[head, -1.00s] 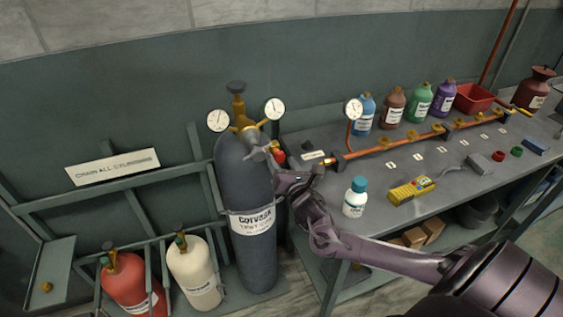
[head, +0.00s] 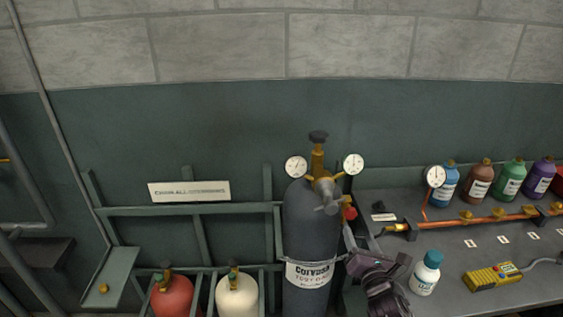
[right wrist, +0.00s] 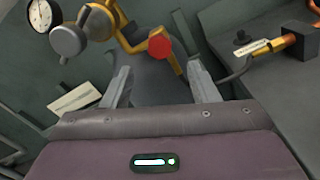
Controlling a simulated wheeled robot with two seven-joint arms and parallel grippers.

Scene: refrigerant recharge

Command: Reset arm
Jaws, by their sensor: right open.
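My right gripper (head: 362,238) is beside the tall dark grey cylinder (head: 311,225), at its right, near the bench's left end. In the right wrist view its two fingers (right wrist: 160,88) are apart with nothing gripped between them. The cylinder's top, a brass regulator with gauges (head: 322,180) and a red knob (head: 350,213), is just beyond the fingers; the red knob also shows in the right wrist view (right wrist: 160,43). My left gripper is not in view.
A white bottle with a blue cap (head: 425,273) stands on the bench close right of my right arm. A yellow meter (head: 493,277) lies further right. A copper manifold (head: 480,225) runs along the bench. Red (head: 172,297) and cream (head: 237,297) cylinders stand in the rack at left.

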